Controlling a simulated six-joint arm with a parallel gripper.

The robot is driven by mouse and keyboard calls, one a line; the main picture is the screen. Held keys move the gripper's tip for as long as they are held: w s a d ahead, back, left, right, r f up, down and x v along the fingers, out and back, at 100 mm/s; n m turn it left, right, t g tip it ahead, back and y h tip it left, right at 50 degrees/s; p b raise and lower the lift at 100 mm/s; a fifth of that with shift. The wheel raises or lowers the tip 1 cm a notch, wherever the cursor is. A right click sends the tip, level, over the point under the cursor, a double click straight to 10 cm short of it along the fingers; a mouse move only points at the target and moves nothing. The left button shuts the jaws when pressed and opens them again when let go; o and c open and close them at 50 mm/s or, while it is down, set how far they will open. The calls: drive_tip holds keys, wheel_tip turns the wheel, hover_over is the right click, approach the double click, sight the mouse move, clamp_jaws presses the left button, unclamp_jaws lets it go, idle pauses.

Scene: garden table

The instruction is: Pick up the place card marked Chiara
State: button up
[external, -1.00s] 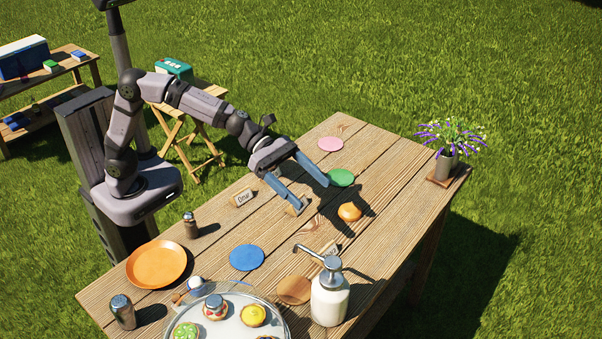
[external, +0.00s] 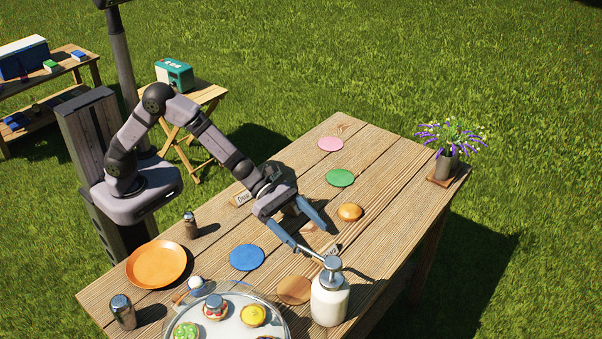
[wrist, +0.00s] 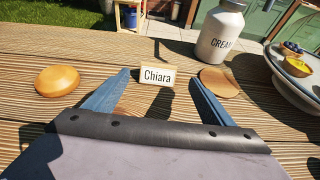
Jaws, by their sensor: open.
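The place card marked Chiara (wrist: 157,77) stands upright on the table in the wrist view, with its name facing the camera. In the external view the card (external: 331,249) shows only in part, near the pump bottle. My gripper (external: 311,239) is open and low over the table. In the wrist view my gripper's (wrist: 162,82) two blue fingers point toward the card, one on each side of it in the picture. The card looks to be at or just beyond the fingertips. No contact shows.
A white cream bottle (external: 329,300) with a pump and a brown disc (external: 294,290) stand close to the card. A round bun-like object (external: 349,212) lies on the other side. A blue disc (external: 246,257) and a glass-covered tray (external: 238,322) are nearer the front.

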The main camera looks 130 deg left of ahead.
sight(324, 248)
drive_tip(key=shift+p+x, duration=0.85)
drive_tip(key=shift+x, duration=2.65)
drive_tip(key=shift+a, duration=0.15)
drive_tip(key=shift+c, duration=0.4)
drive_tip(key=c, duration=1)
drive_tip(key=shift+c, duration=0.4)
drive_tip(key=shift+r, duration=0.15)
